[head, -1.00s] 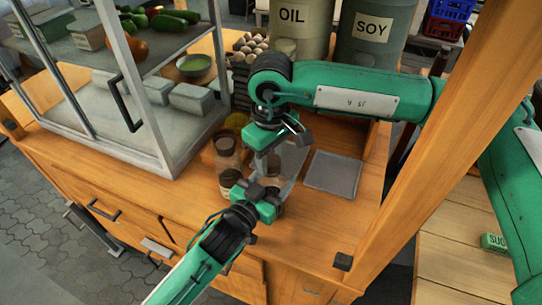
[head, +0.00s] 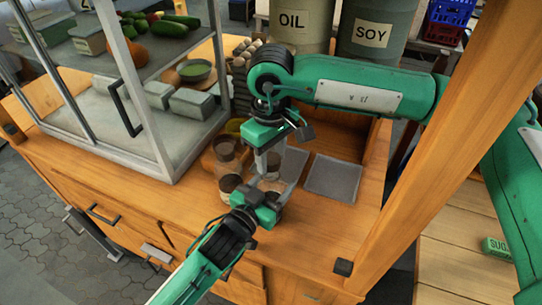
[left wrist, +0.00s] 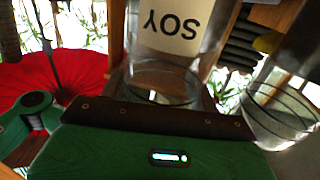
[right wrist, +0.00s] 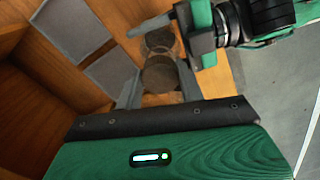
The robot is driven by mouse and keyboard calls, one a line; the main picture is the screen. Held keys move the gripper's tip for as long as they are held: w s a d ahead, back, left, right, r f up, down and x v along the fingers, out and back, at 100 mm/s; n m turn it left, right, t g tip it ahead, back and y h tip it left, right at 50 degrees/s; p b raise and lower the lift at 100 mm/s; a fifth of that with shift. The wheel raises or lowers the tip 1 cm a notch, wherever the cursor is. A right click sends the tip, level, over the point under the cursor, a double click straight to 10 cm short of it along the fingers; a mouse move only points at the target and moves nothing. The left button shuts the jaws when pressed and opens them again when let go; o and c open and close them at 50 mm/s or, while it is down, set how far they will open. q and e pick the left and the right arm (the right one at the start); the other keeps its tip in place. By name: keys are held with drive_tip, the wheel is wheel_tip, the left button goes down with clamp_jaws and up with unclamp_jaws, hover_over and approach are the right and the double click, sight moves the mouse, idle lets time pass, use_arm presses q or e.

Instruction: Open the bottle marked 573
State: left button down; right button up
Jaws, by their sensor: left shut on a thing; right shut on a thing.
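The right wrist view looks down on the brown round shape of this bottle (right wrist: 160,75) between the fingers. Its clear glass also shows in the left wrist view (left wrist: 165,85). No number is readable, and the grippers hide much of the top.
Grey trays (head: 333,178) lie to the right. A glass cabinet (head: 150,100) stands at left, with OIL (head: 298,28) and SOY (head: 372,38) containers behind. A wooden post (head: 440,150) rises at right.

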sight(271, 158)
drive_tip(key=shift+r, duration=2)
use_arm(q)
drive_tip(key=shift+c, duration=1.4)
unclamp_jaws()
